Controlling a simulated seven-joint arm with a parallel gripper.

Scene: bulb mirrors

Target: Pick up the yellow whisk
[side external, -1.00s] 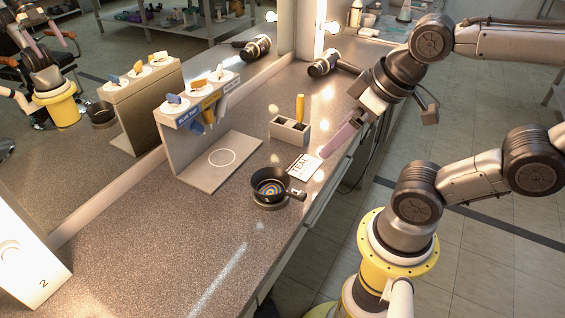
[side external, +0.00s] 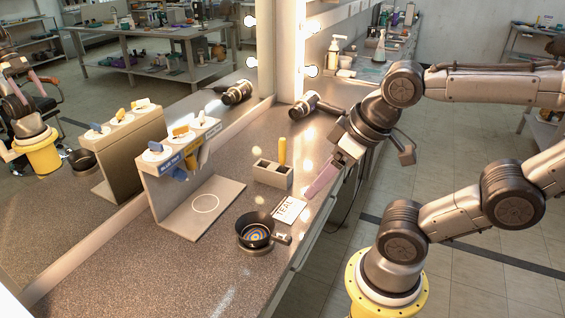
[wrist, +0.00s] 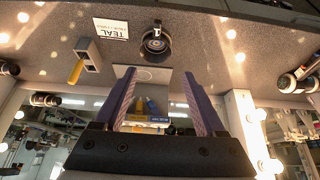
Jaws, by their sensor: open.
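A separate upright yellow handle (side external: 282,150) stands in a grey two-slot block (side external: 272,175). It also shows in the wrist view (wrist: 76,70). I cannot tell which yellow piece is the whisk. My gripper, with purple fingers (side external: 310,194), is right of the block, above the counter's front edge. In the wrist view its fingers (wrist: 160,76) are wide apart and empty, with the rack between them in the distance.
A small black pan (side external: 254,230) with a ringed inside sits near the counter's front edge. A white TEAL card (side external: 289,210) lies behind it. A dark cylinder-like tool (side external: 305,103) lies by the mirror, which repeats the rack and arm. The counter's near left is clear.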

